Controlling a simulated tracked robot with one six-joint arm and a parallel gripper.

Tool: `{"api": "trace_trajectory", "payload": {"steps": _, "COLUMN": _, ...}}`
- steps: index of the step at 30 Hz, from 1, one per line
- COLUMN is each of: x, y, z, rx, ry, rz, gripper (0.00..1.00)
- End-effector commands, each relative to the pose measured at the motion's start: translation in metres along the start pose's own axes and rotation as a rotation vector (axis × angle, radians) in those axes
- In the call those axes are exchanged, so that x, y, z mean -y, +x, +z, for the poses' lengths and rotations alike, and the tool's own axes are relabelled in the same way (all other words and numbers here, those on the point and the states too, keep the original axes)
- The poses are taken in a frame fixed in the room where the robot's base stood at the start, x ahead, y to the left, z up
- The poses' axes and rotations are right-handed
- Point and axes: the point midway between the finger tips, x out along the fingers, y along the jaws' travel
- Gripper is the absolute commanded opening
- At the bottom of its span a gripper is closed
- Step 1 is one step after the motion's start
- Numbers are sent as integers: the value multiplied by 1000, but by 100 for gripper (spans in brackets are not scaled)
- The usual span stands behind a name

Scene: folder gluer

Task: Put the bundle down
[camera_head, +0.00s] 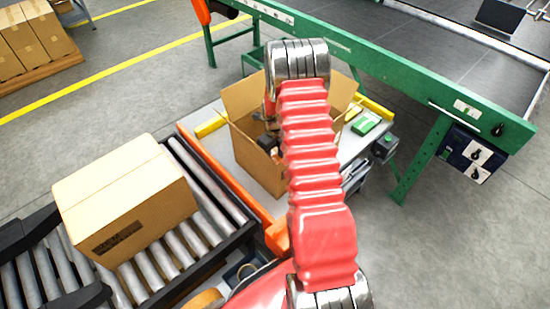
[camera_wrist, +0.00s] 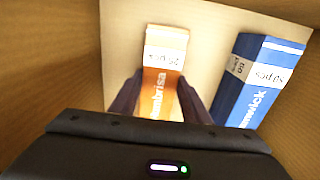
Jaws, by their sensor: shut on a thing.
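An orange bundle (camera_wrist: 160,72) with a white band marked in pcs is between the fingers of my gripper (camera_wrist: 158,98) in the wrist view. My gripper is shut on it, inside an open cardboard box (camera_head: 244,147). A blue bundle (camera_wrist: 262,80) with a white band lies in the box to the right, apart from the orange one. I cannot tell whether the orange bundle touches the box bottom (camera_wrist: 206,40). In the head view my red arm hides much of the box, and neither bundle shows clearly.
The box stands on a light table (camera_head: 212,140) with an orange edge. A closed carton (camera_head: 125,198) sits on a roller conveyor (camera_head: 195,230) at left. A green-framed belt machine (camera_head: 400,75) runs behind. The box walls are close around my gripper.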

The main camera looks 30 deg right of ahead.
Motion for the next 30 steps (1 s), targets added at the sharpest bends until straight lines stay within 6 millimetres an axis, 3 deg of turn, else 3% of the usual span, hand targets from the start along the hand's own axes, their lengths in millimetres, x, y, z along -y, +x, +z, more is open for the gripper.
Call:
{"api": "trace_trajectory", "payload": {"steps": 4, "x": 0, "y": 1, "z": 0, "rx": 0, "ry": 0, "rz": 0, "gripper": 18}}
{"api": "trace_trajectory", "payload": {"steps": 5, "x": 0, "y": 2, "z": 0, "rx": 0, "ry": 0, "rz": 0, "gripper": 43}}
{"api": "trace_trajectory", "payload": {"steps": 12, "x": 0, "y": 1, "z": 0, "rx": 0, "ry": 0, "rz": 0, "gripper": 60}}
{"api": "trace_trajectory", "payload": {"steps": 23, "x": 0, "y": -2, "z": 0, "rx": 0, "ry": -1, "rz": 0, "gripper": 61}}
{"api": "trace_trajectory", "payload": {"steps": 30, "x": 0, "y": -25, "z": 1, "rx": 2, "ry": 0, "rz": -1, "gripper": 61}}
